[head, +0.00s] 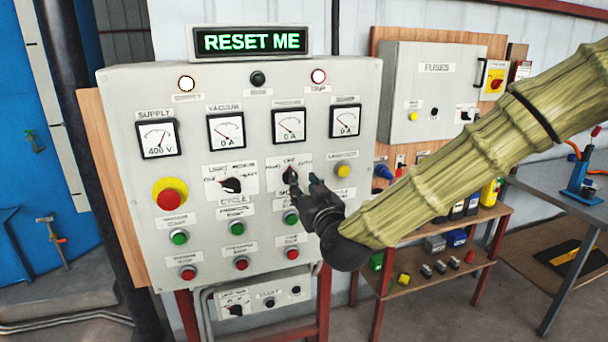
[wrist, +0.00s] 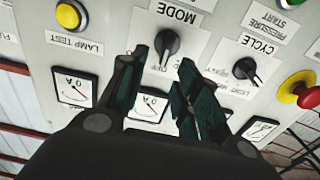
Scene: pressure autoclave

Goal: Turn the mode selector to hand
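The mode selector (head: 290,175) is a black rotary knob on the grey control panel, under small labels reading HAND, OFF and AUTO. In the head view its pointer looks roughly upright, near the middle OFF label. It also shows in the wrist view (wrist: 168,44), upside down beside the word MODE. My gripper (head: 305,199) is in front of the panel, just below and right of the knob. In the wrist view my gripper (wrist: 164,58) is open, its fingertips apart on either side of the knob's lower end. I cannot tell whether they touch it.
The cycle selector (head: 231,185) is left of the mode knob. A yellow lamp-test button (head: 343,170) is to its right; several green and red buttons lie below. A red emergency stop (head: 169,198) is at the left. A display (head: 251,42) reads RESET ME.

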